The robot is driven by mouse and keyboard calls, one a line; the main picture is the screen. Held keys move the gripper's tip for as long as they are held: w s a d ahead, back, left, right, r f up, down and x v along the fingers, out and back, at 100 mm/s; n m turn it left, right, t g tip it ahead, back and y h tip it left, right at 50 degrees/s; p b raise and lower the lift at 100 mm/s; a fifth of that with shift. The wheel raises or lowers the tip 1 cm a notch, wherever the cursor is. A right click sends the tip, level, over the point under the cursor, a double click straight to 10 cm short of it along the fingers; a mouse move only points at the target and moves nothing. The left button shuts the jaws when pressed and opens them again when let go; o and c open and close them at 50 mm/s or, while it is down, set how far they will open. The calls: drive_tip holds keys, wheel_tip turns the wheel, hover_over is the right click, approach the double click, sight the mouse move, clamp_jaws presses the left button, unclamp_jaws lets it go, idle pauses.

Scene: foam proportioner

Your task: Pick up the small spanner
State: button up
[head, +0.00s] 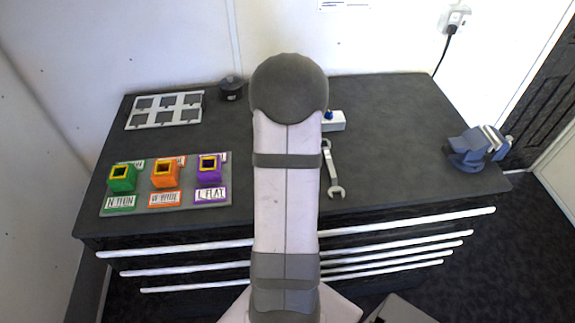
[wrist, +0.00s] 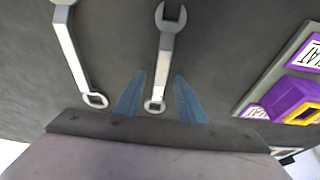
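Two silver spanners lie on the dark bench top in the wrist view. The middle one (wrist: 166,55), which looks like the small spanner, has its open jaw at the top and its ring end lower down. My gripper (wrist: 160,77) is open, with its blue fingers on either side of this spanner's ring end and lower shank. I cannot tell its height above the bench or any contact. The other spanner (wrist: 70,45) lies to the left, partly cut off; it also shows in the head view (head: 332,168), right of my arm. My arm hides the small spanner and gripper there.
A grey board with green (head: 122,178), orange (head: 165,174) and purple (head: 209,170) holders stands left of my arm; the purple one shows at right in the wrist view (wrist: 290,97). A blue vice (head: 470,150) is at the right edge, a white grid tray (head: 150,122) back left.

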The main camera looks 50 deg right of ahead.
drive_tip(key=shift+c, duration=0.2)
clamp_jaws()
drive_tip(key=shift+r, duration=0.15)
drive_tip(key=shift+w+d+r, duration=0.1)
drive_tip(key=shift+r, duration=0.4)
wheel_tip(320, 180, up, 9)
drive_tip(key=b, duration=0.2)
drive_tip(key=shift+r, duration=0.15)
